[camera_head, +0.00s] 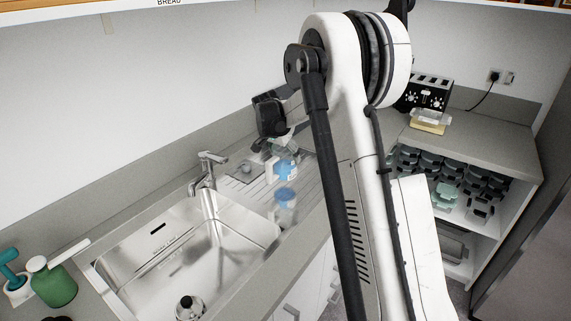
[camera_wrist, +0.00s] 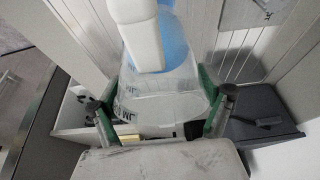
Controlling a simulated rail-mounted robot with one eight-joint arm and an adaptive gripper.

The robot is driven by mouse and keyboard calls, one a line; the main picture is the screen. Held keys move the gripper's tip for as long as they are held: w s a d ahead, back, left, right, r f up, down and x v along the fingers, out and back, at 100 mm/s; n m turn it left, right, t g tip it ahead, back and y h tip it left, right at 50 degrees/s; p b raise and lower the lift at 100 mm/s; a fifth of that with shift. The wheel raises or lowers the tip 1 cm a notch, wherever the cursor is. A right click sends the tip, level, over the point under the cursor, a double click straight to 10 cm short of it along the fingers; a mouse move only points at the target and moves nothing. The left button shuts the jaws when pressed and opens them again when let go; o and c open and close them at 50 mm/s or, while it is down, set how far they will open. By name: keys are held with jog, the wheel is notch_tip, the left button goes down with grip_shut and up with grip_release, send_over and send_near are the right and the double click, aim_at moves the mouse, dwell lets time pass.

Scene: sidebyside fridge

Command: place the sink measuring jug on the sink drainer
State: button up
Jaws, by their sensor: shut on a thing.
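The measuring jug (camera_head: 284,147) is clear with printed marks. In the wrist view the jug (camera_wrist: 160,82) sits between the green-tipped fingers of my gripper (camera_wrist: 161,108), which is shut on it. In the head view my gripper (camera_head: 271,137) is over the far part of the drainer (camera_head: 247,192), a grooved metal area right of the sink. The grooved drainer also shows in the wrist view (camera_wrist: 232,48). Whether the jug's base touches the drainer cannot be told. My arm hides part of the drainer.
A blue and white item (camera_head: 286,169) stands close to the jug, and a clear, blue-topped container (camera_head: 285,198) is nearer the sink. The sink basin (camera_head: 180,262) and tap (camera_head: 207,172) are left. A green bottle (camera_head: 53,284) stands far left. A toaster (camera_head: 428,93) stands back right.

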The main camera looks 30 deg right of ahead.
aim_at(286, 165)
jog(key=shift+d+f+p, duration=0.1)
jog(key=shift+f+p, duration=0.2)
jog(key=shift+f, duration=1.75)
jog(key=shift+f, duration=0.2)
jog(key=o, duration=1.9)
jog(key=shift+r, duration=0.1)
